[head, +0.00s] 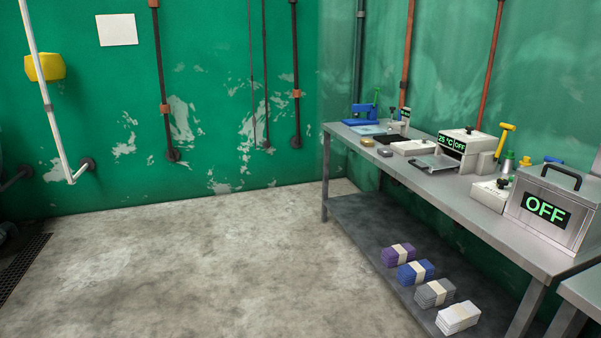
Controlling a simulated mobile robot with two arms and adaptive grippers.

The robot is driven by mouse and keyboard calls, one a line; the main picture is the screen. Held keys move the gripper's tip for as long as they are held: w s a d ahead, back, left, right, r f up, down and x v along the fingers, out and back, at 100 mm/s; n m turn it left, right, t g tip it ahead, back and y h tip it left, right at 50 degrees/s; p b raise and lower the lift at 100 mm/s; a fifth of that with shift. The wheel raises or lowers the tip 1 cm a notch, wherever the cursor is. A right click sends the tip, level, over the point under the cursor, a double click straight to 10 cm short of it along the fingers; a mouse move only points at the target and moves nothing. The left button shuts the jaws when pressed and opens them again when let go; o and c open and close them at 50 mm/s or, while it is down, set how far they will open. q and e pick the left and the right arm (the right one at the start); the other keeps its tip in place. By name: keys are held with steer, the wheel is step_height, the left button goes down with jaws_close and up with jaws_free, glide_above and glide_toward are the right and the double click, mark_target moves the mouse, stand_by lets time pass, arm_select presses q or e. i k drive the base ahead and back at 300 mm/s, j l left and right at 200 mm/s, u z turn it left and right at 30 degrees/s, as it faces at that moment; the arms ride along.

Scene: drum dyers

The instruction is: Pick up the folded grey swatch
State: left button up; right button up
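The folded grey swatch (435,293) lies on the dark lower shelf (355,219) of the metal workbench at the right. It is a stack of grey cloth with a pale band around it. It sits in a row between a folded blue swatch (415,273) and a folded white swatch (458,318). A folded purple swatch (398,254) is at the far end of the row. Neither of my grippers shows in the head view.
The bench top (478,202) holds several devices, including a box reading "OFF" (545,211) and a unit reading "25 °C OFF" (467,145). The bench top overhangs the shelf, and bench legs (525,309) stand at its corners. The concrete floor (215,265) left of the bench is clear.

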mark_target(384, 152)
steer(key=i, duration=2.1)
